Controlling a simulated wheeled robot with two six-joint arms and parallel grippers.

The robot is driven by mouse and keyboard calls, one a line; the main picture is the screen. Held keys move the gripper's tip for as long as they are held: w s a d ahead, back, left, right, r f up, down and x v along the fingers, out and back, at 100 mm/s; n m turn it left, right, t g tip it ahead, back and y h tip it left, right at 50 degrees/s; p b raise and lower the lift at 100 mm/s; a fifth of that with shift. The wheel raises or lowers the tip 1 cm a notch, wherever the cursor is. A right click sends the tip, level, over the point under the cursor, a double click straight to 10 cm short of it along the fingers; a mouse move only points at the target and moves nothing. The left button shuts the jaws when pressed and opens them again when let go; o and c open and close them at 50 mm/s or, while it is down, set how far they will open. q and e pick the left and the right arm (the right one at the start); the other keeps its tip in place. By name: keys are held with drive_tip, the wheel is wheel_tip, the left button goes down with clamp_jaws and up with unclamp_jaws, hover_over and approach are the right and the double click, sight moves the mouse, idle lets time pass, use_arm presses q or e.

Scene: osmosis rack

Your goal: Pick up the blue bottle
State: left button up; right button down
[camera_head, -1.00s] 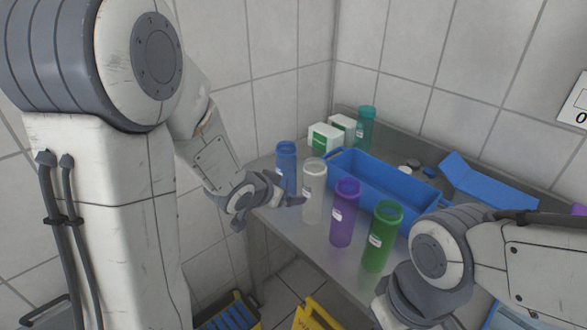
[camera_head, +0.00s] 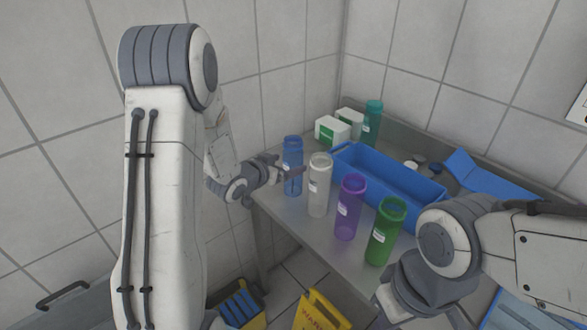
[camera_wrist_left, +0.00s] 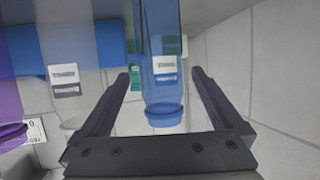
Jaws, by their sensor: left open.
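The blue bottle (camera_head: 292,150) stands upright at the near left corner of the metal table (camera_head: 283,216). My left gripper (camera_head: 283,172) is open at the bottle, with a finger crossing in front of it in the head view. In the left wrist view, which looks inverted, the bottle (camera_wrist_left: 162,60) lies between the two spread fingers (camera_wrist_left: 160,74), its rim toward the palm. I cannot tell whether a finger touches it. My right gripper (camera_head: 395,303) is low at the right, partly hidden and cut off; its jaws are unclear.
A clear bottle (camera_head: 318,190) stands close right of the blue one, then a purple bottle (camera_head: 349,210) and a green bottle (camera_head: 385,235). Behind are a blue bin (camera_head: 385,180), white boxes (camera_head: 332,130) and a teal bottle (camera_head: 372,125). A yellow sign (camera_head: 318,312) stands below.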

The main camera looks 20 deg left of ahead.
use_arm(q)
drive_tip(key=shift+x, duration=1.6)
drive_tip(key=shift+r, duration=0.1)
drive_tip(key=c, duration=1.3)
